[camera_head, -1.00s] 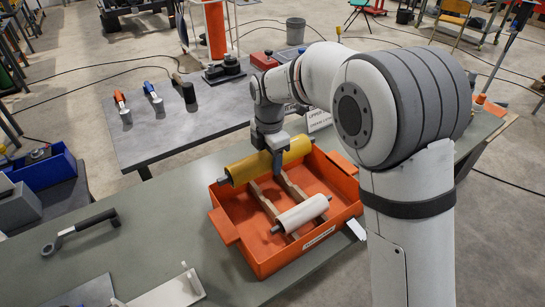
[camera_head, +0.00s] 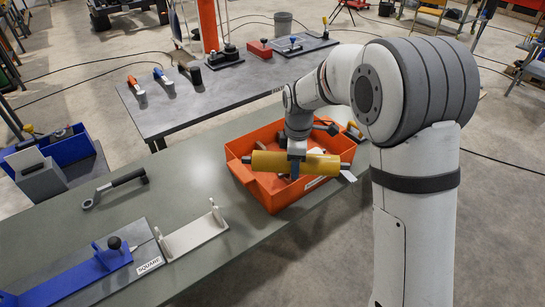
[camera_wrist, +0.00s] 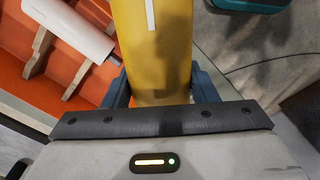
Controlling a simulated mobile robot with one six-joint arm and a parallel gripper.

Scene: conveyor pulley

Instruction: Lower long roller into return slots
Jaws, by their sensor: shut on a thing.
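The long yellow roller (camera_head: 267,161) has dark shaft ends and lies level, crosswise in the head view. My gripper (camera_head: 296,168) is shut around its middle and holds it in front of and above the near side of the orange tray (camera_head: 240,172). In the wrist view the yellow roller (camera_wrist: 153,50) runs up between the blue fingers of my gripper (camera_wrist: 155,90). A white bracket (camera_head: 194,236) with upright ends stands on the green bench at the lower left; it may carry the return slots, but the slots are too small to make out.
A shorter white roller (camera_wrist: 70,28) lies on wooden rests in the tray. A blue fixture (camera_head: 75,284) with a black knob sits beside the white bracket. A wrench (camera_head: 115,187) and a blue bin (camera_head: 72,155) are farther left. The green bench (camera_head: 195,175) is clear between wrench and tray.

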